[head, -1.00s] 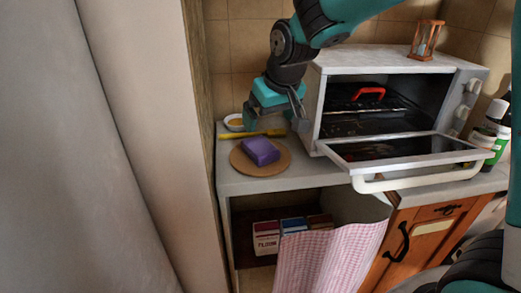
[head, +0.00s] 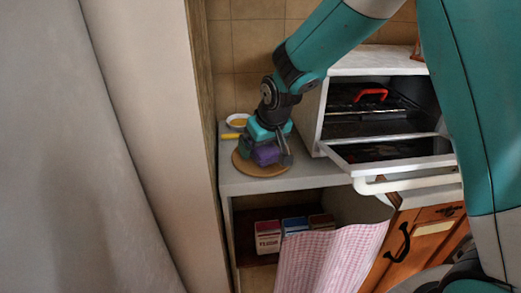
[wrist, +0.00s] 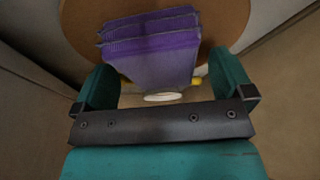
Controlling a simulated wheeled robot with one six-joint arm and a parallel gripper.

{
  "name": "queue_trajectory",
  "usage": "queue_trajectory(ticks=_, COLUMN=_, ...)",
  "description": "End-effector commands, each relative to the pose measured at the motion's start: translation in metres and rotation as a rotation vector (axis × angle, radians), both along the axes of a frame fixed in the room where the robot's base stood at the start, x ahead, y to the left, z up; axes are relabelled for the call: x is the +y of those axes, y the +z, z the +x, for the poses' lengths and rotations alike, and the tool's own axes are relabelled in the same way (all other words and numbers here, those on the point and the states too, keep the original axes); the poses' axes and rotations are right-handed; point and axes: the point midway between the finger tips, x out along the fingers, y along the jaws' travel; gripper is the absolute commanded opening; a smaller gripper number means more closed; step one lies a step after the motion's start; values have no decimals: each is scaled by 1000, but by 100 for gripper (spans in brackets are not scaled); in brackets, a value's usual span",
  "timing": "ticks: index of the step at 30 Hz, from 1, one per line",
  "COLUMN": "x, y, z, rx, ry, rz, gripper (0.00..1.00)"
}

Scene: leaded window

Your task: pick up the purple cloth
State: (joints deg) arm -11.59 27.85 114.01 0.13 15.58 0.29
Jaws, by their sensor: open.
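The folded purple cloth (head: 266,155) lies on a round wooden board (head: 246,167) on the counter. In the wrist view the cloth (wrist: 150,48) shows its stacked folds, and the board (wrist: 222,20) shows beyond it. My gripper (head: 266,152) is open and low over the cloth, pointing down, with one finger on each side of it in the head view. In the wrist view the fingers of my gripper (wrist: 165,80) stand apart with the cloth's near part between them. Whether either finger touches the cloth I cannot tell. My gripper hides part of the cloth in the head view.
A small white bowl (head: 237,120) and a yellow handle (head: 231,136) lie behind my gripper. The toaster oven's open door (head: 390,160) juts out to the right. A wall panel (head: 150,110) stands close on the left. Boxes (head: 268,237) sit on the shelf below.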

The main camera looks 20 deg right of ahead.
Motion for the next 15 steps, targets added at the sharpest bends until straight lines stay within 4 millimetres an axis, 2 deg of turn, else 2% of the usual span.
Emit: queue_trajectory(ticks=15, x=0, y=-5, z=0, rx=2, ry=0, rz=0, gripper=99)
